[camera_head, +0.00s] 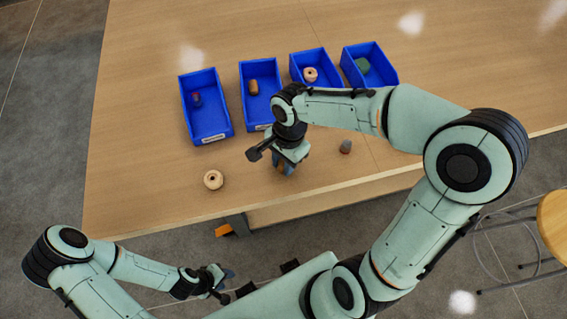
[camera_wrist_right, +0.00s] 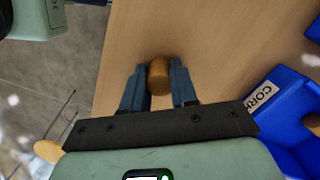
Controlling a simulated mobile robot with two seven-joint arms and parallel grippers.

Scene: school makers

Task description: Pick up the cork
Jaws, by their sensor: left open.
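The brown cork (camera_wrist_right: 159,78) stands between the fingertips of my right gripper (camera_wrist_right: 159,84) in the right wrist view. The two blue-grey fingers lie against its left and right sides. In the head view my right gripper (camera_head: 286,166) points down over the front part of the table, and its fingers mostly hide the cork. Whether the cork touches the tabletop, I cannot tell. My left gripper (camera_head: 222,284) is open and empty, off the table's front edge.
Blue bins (camera_head: 222,128) stand in a row on the table (camera_head: 145,150). One bin reads "CORK" (camera_wrist_right: 262,97) in the wrist view. A wooden ring (camera_head: 213,180) lies left of my right gripper, a small grey-brown piece (camera_head: 346,147) right. A stool (camera_head: 552,222) stands at right.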

